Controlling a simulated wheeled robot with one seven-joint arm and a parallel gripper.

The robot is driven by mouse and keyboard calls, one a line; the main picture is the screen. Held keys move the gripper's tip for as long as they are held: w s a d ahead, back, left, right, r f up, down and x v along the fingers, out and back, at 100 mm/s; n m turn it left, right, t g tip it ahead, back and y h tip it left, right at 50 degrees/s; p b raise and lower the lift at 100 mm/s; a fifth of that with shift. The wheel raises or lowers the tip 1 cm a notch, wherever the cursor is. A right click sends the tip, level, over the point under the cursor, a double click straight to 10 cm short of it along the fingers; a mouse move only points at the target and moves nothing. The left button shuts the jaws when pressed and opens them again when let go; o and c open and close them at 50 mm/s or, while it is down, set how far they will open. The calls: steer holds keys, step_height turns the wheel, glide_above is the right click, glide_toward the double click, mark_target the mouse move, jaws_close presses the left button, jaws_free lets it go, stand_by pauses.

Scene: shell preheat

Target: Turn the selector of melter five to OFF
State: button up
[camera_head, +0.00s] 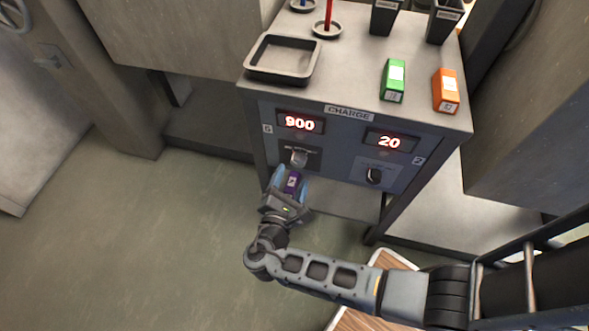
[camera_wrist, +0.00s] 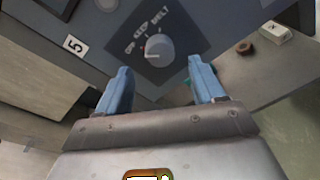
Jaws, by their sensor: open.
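The selector (camera_wrist: 159,48) is a round grey knob on a dark plate marked OFF, KEEP and MELT, with a "5" label (camera_wrist: 75,45) to its left in the wrist view. Its exact pointer setting is too small to read surely. In the head view this selector (camera_head: 299,157) is below the red 900 display (camera_head: 300,123), on the left of the panel. My gripper (camera_head: 290,173) is open and empty just in front of and below it. In the wrist view, the blue fingers of my gripper (camera_wrist: 158,68) stand apart, with the knob beyond and between their tips, apparently not touched.
A second dark knob (camera_head: 374,176) sits below the 20 display (camera_head: 389,141), on the right near a "2" label. On top of the cabinet are a black tray (camera_head: 250,75), a green box (camera_head: 393,81) and an orange box (camera_head: 446,91). The floor to the left is clear.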

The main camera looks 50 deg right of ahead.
steer(key=shift+v, duration=1.5)
steer(key=s+f+m+y+p, duration=0.1)
steer(key=s+f+y, duration=0.2)
steer(key=s, duration=0.2)
steer(key=s+f+m+y, duration=0.1)
steer(key=s+f+y, duration=0.25)
steer(key=s, duration=0.25)
steer(key=s+a+r+m+y+p, duration=0.1)
steer(key=s+a+r+m+y, duration=0.3)
steer(key=s, duration=0.3)
steer(key=s+a+r+m+t+y, duration=0.1)
steer(key=s+r+m+t, duration=0.1)
steer(key=r, duration=0.8)
steer(key=s+r+m+t+y+p, duration=0.1)
steer(key=r+m+t+y, duration=0.1)
steer(key=r, duration=0.9)
steer(key=s+a+r+m+t+y+p, duration=0.1)
steer(key=r+m+t, duration=0.3)
steer(key=r, duration=0.7)
steer(key=shift+s+a+r+m+t+y, duration=0.25)
steer(key=shift+s+m+y, duration=0.2)
steer(key=shift+s+m, duration=0.4)
